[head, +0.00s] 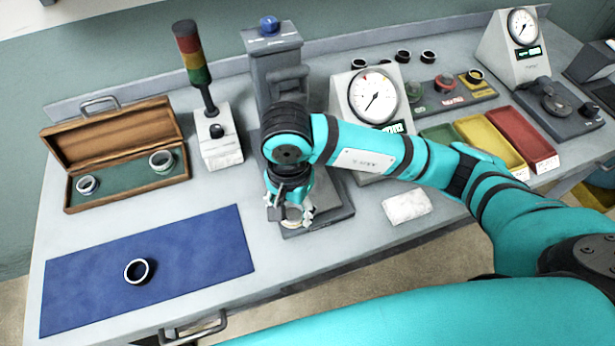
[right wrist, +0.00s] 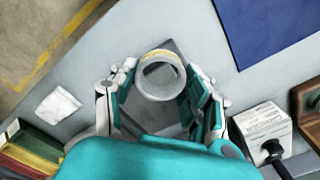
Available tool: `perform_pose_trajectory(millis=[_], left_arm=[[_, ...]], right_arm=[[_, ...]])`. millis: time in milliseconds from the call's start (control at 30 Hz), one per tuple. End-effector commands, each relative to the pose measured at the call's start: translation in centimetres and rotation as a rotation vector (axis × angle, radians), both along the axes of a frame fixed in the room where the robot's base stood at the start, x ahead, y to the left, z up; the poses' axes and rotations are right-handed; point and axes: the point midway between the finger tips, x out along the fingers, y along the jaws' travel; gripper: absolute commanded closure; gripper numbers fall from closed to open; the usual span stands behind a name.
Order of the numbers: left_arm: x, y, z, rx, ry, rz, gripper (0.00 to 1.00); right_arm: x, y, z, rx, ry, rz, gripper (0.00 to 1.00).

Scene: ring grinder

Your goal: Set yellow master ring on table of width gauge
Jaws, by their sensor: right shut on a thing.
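My right gripper (head: 290,215) points down over the front of a grey flat base (head: 318,215) below the column stand with a blue knob (head: 269,25). It is shut on a pale metal ring with a yellow mark, the yellow master ring (right wrist: 160,75). In the right wrist view the ring is between the fingers of the gripper (right wrist: 161,95), with the dark base (right wrist: 172,122) beneath it. I cannot tell whether the ring touches the base. My arm hides part of the stand. My left gripper is not in view.
A dial gauge (head: 374,98) stands right of the column. A blue mat (head: 200,245) holds a dark ring (head: 138,271). An open wooden case (head: 118,150) holds two rings. A signal lamp (head: 192,60), a white cloth (head: 406,207) and coloured bins (head: 522,140) stand around.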

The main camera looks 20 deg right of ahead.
Motion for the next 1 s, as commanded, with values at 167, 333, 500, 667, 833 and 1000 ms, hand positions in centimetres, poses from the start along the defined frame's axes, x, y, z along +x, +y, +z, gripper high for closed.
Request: perform_pose_trajectory(millis=[167,333,500,667,833,1000], left_arm=[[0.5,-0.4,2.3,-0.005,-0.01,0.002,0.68],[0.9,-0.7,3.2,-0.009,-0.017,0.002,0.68],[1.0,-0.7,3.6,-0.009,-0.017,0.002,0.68],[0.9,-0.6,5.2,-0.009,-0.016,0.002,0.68],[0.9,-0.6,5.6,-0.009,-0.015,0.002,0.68],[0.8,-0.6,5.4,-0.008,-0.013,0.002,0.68]], right_arm=[[3.9,-2.9,0.0,-0.001,0.002,-0.006,0.88],[6.3,-4.5,-0.5,0.0,0.001,0.0,0.88],[7.5,-5.3,-0.7,0.0,0.0,0.0,0.88],[7.6,-5.5,-2.6,0.001,0.006,0.002,0.88],[7.7,-5.5,-4.3,0.001,0.0,0.003,0.88],[7.8,-5.5,-4.4,0.001,-0.002,0.004,0.88]])
